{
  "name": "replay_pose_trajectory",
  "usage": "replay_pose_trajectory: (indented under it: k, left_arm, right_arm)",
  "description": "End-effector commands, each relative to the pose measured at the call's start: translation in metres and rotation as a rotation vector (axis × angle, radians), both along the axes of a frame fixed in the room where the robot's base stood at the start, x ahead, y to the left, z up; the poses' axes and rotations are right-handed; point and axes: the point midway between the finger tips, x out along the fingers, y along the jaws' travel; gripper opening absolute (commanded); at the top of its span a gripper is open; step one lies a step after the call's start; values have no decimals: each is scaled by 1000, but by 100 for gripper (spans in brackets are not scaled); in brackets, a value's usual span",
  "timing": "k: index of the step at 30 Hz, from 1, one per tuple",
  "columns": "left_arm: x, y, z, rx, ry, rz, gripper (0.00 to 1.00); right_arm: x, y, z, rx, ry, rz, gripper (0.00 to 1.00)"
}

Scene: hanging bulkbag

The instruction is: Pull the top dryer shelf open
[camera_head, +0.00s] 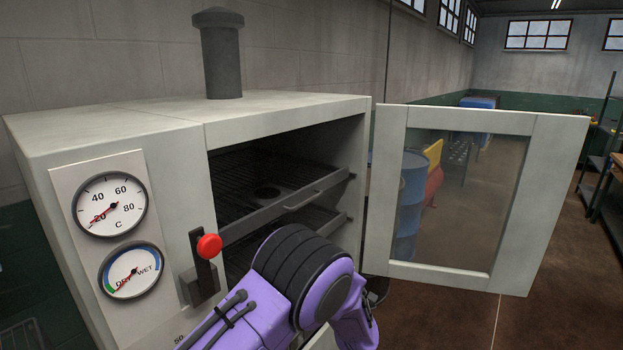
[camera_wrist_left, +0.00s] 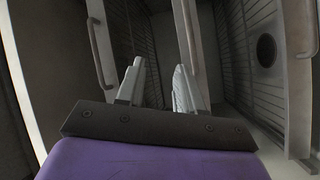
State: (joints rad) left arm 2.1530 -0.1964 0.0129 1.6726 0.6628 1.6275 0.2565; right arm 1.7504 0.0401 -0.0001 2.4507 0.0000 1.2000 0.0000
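The top dryer shelf (camera_head: 247,174) is a dark slatted rack inside the dryer, with a dark round spot and a bar handle (camera_head: 303,199) on its front edge. In the left wrist view, turned sideways, the shelf with the round spot (camera_wrist_left: 236,60) is at the right, its handle (camera_wrist_left: 303,28) at the right edge. My left gripper (camera_wrist_left: 159,66) is open and empty, its fingers apart, pointing toward the shelf fronts left of that shelf. In the head view, my purple arm covers part of the opening and the left fingers are hidden. My right gripper is not in view.
The dryer's glazed door (camera_head: 546,200) stands open to the right. A red-knobbed lever (camera_head: 208,247) and two dials are on the front panel. Lower shelves, including one (camera_head: 318,222), sit below the top one. A blue barrel (camera_head: 411,200) shows through the glass.

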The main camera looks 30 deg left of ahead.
Motion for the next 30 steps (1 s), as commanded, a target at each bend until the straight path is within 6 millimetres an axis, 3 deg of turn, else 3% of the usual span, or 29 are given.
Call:
replay_pose_trajectory:
  k: [1,3,6,10,21,30]
  left_arm:
    - [11,-6,52,-30,-123,33,36]
    - [18,-10,91,-72,-255,76,36]
    - [21,-13,117,-106,-350,109,36]
    - [28,-1,124,-116,-369,117,36]
    - [63,66,137,-112,-364,115,36]
    - [69,78,136,-111,-362,112,36]
  right_arm:
    - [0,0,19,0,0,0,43]
    - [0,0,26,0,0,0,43]
    - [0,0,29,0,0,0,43]
    - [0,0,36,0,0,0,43]
    - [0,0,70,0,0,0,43]
    - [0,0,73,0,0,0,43]
